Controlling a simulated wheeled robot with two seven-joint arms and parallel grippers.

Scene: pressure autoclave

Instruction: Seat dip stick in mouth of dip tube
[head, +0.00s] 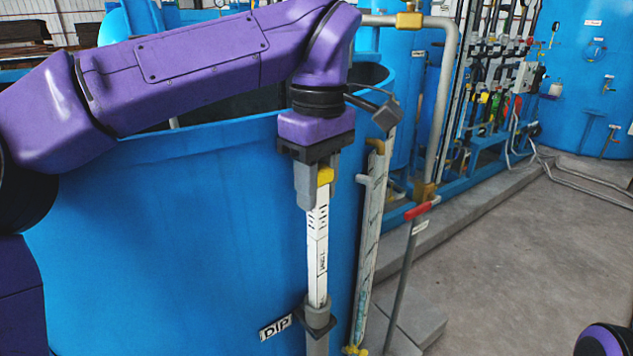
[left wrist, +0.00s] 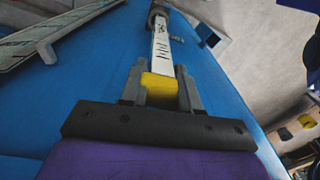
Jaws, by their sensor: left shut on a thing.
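The dip stick (head: 317,245) is a white bar with black marks and a yellow top. My left gripper (head: 315,190) is shut on the yellow top and holds the stick upright, above the dip tube (head: 317,318). The tube is grey, with a collar at its mouth, and stands against the blue tank next to a "DIP" label (head: 275,327). The stick's lower end meets the collar and is hidden there; I cannot tell how deep it reaches. In the left wrist view the yellow top (left wrist: 160,88) sits between the fingers, and the stick (left wrist: 162,48) runs to the grey collar (left wrist: 158,12).
The blue tank (head: 180,230) fills the left side. A sight gauge (head: 370,240) stands just right of the stick. A red-handled rod (head: 405,265) leans near a concrete block (head: 420,315). The floor at the right is open.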

